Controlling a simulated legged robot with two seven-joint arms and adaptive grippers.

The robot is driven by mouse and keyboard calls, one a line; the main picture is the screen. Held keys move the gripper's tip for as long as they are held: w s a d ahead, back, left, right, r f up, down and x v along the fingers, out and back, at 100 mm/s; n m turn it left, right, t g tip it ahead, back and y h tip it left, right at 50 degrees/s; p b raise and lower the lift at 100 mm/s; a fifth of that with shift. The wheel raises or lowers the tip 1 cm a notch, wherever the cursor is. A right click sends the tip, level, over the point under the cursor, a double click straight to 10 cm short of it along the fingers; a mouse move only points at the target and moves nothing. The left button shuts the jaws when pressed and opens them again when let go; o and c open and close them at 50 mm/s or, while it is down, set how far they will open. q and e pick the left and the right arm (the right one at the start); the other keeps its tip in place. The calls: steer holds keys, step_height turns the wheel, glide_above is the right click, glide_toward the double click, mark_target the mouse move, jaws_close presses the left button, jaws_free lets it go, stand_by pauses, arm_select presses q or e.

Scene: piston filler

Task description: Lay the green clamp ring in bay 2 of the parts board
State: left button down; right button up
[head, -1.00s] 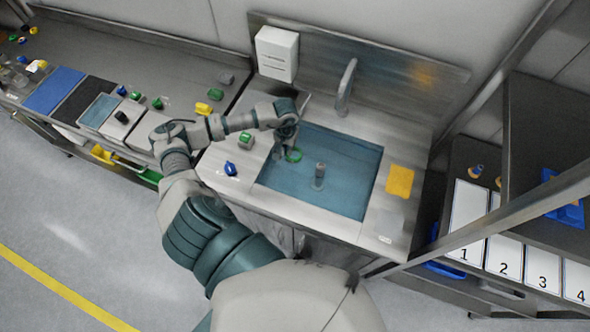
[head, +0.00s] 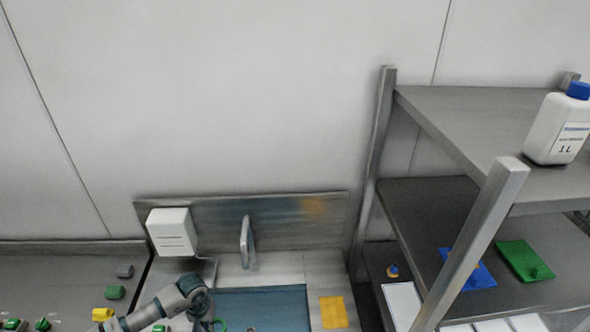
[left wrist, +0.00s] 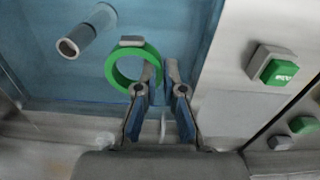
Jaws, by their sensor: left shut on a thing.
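The green clamp ring (left wrist: 110,68) is in my left gripper (left wrist: 160,88), with its near right side at the fingertips and a small grey block on its rim. It hangs over the blue sink basin. In the head view only a small green arc of the ring (head: 221,324) shows at the bottom edge, beside my left arm; the fingers are mostly cut off there. White bay cards (head: 402,303) of the parts board show at the lower right, partly cut off, with no numbers readable. My right gripper is not in view.
The sink basin (head: 262,306) has a tap (head: 247,243) behind it and a yellow cloth (head: 334,312) to its right. A steel shelf post (head: 475,240) stands in front of the shelves, which hold a blue tray (head: 477,272), a green tray (head: 525,262) and a white bottle (head: 557,127).

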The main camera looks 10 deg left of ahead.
arm_select(q)
steer(key=w+d+r+m, duration=0.2)
steer(key=d+r, duration=0.3)
steer(key=d, duration=0.4)
steer(key=w+d+r+m, duration=0.2)
steer(key=w+d+r, duration=0.3)
steer(key=d, duration=0.4)
steer(key=shift+d+r+b, duration=0.3)
steer(key=shift+r+b, duration=0.1)
steer(key=shift+b, duration=0.05)
steer(key=shift+s+a+f, duration=0.1)
steer(key=shift+a+f, duration=0.05)
